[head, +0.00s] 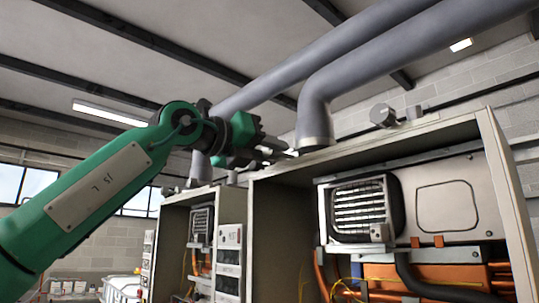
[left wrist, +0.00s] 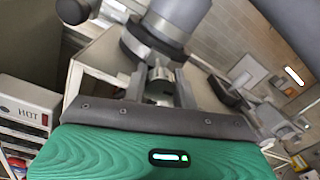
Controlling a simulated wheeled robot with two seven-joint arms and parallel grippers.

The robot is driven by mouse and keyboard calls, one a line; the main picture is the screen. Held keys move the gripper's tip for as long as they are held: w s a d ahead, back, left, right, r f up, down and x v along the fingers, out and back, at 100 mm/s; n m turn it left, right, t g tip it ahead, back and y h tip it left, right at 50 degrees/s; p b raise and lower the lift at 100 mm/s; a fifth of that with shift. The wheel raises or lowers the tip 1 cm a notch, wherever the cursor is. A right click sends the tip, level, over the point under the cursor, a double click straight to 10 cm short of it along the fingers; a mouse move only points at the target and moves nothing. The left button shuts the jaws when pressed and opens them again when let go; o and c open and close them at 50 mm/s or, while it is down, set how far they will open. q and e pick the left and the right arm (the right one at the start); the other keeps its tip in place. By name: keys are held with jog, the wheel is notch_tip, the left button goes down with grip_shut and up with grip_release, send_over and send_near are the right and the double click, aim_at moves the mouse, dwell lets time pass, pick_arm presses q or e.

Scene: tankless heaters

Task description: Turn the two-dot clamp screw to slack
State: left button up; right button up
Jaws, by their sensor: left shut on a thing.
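My left gripper (head: 284,153) reaches in from the left to the top of the nearer heater cabinet, beside the base of a thick grey flue pipe (head: 312,112). A pale clamp collar (head: 316,143) rings the pipe foot. In the left wrist view, the gripper (left wrist: 161,88) is shut on a small metallic part, which looks like the clamp screw (left wrist: 160,74), just in front of the dark collar (left wrist: 150,44). The fingers partly hide the screw, and I cannot make out any dots. My right gripper is in neither view.
The open heater cabinet (head: 490,150) holds a vented unit (head: 359,210) and pipes. A second cabinet (head: 170,232) stands farther left. A round-capped fitting (head: 382,115) sits on the cabinet top to the right. Large grey ducts (head: 420,50) run overhead.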

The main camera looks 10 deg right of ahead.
pick_arm(q)
jog(key=shift+r, duration=0.2)
jog(key=o, duration=1)
jog(key=shift+f, duration=0.1)
jog(key=shift+c, duration=0.2)
jog(key=shift+s+a+f, duration=0.1)
jog(key=shift+a, duration=0.15)
jog(key=b+v, duration=0.6)
jog(key=v, duration=0.7)
jog(key=shift+a, duration=0.15)
